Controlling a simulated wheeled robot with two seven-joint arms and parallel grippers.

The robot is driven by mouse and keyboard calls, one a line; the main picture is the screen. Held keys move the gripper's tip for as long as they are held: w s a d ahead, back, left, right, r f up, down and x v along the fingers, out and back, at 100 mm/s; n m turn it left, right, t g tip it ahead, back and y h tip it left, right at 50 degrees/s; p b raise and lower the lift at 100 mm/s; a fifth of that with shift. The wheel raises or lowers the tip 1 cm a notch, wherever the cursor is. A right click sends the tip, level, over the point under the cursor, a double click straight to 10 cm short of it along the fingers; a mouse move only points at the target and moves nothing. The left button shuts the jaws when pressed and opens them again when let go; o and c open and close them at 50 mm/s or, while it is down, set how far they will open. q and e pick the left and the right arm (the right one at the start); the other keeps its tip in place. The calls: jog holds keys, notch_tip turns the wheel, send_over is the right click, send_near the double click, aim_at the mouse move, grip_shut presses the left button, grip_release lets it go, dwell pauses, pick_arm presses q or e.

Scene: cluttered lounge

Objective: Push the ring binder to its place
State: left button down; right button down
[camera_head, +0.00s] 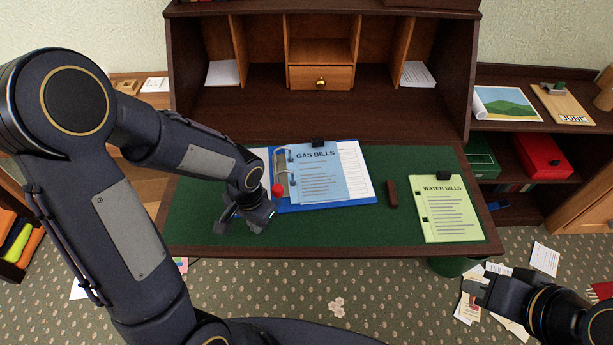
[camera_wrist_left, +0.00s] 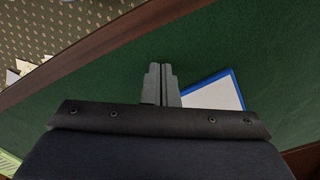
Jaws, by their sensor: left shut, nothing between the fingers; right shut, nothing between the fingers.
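The blue ring binder (camera_head: 327,205) lies open on the green desk top, with its metal rings at the left and a "GAS BILLS" sheet (camera_head: 318,175) over its pages. A blue-edged corner of the binder also shows in the left wrist view (camera_wrist_left: 215,93). My left gripper (camera_head: 246,216) is shut and empty, low over the green surface just left of the binder's near-left corner; contact cannot be told. Its closed fingers show in the left wrist view (camera_wrist_left: 161,84). My right gripper (camera_head: 478,290) is shut and empty, in front of the desk at the lower right.
A small red object (camera_head: 278,190) stands by the binder's left edge. A dark brown block (camera_head: 391,193) and a "WATER BILLS" clipboard (camera_head: 446,208) lie to the right. The green desk top (camera_head: 340,232) is clear in front. Papers litter the carpet at right.

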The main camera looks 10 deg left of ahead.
pick_arm(q)
jog(key=shift+w, duration=0.1)
jog(key=shift+w+a+p, duration=0.2)
jog(key=shift+w+a, duration=0.05)
jog(key=shift+w, duration=0.95)
jog(key=shift+w+a+p, duration=0.15)
jog(key=shift+w+a, duration=0.15)
jog(key=shift+w, duration=0.95)
jog(key=shift+w+a+p, duration=0.2)
jog(key=shift+w+a, duration=0.05)
jog(key=shift+w, duration=1.05)
jog(key=shift+w+a+p, duration=0.2)
jog(key=shift+w+a, duration=0.1)
jog(key=shift+w, duration=1)
jog(key=shift+w+a+p, duration=0.15)
jog(key=shift+w+a, duration=0.15)
jog(key=shift+w, duration=1)
jog(key=shift+w+a+p, duration=0.2)
jog(key=shift+w+a, duration=0.1)
jog(key=shift+w, duration=1.1)
jog(key=shift+s+d, duration=0.15)
jog(key=shift+s, duration=0.6)
jog(key=shift+r+p, duration=2.25)
jog(key=shift+r, duration=1.25)
